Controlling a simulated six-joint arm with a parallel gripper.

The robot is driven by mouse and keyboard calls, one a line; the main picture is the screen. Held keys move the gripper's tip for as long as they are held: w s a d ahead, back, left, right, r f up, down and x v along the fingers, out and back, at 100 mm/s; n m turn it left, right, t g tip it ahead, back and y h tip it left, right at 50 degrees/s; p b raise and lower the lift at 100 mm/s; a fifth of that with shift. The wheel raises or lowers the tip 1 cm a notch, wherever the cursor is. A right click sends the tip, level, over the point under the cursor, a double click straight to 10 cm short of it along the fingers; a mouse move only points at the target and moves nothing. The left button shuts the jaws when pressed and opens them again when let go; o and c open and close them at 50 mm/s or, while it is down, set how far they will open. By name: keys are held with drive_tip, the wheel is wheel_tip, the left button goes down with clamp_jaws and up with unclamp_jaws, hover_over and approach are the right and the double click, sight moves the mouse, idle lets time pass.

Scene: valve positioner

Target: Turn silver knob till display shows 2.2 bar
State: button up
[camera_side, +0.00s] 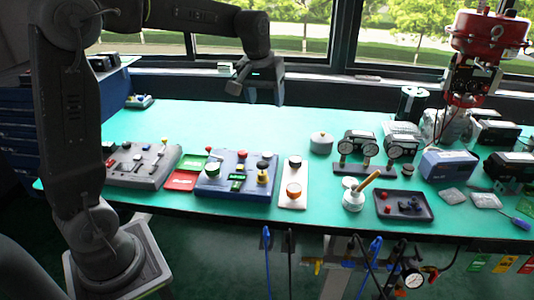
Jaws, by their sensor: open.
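My gripper (258,96) is open and empty, high above the back part of the green bench, apart from everything on it. I cannot tell which piece is the silver knob. A red valve actuator (490,38) stands at the far right.
A grey panel (124,176) lies at the left. Pressure gauges (370,150), a white pot with a yellow handle (354,199), a dark tray (403,213) and a blue box (447,167) crowd the right.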

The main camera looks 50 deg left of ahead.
drive_tip(key=w+a+f+n+g, duration=0.1)
drive_tip(key=w+a+f+n, duration=0.2)
drive_tip(key=w+a+f, duration=0.45)
drive_tip(key=n+g, duration=0.1)
drive_tip(key=n, duration=0.1)
hover_over(267, 154)
wheel_tip(267, 154, down, 7)
drive_tip(key=shift+h, duration=0.3)
wheel_tip(267, 154, down, 14)
drive_tip(key=shift+f, duration=0.1)
drive_tip(key=c, duration=0.9)
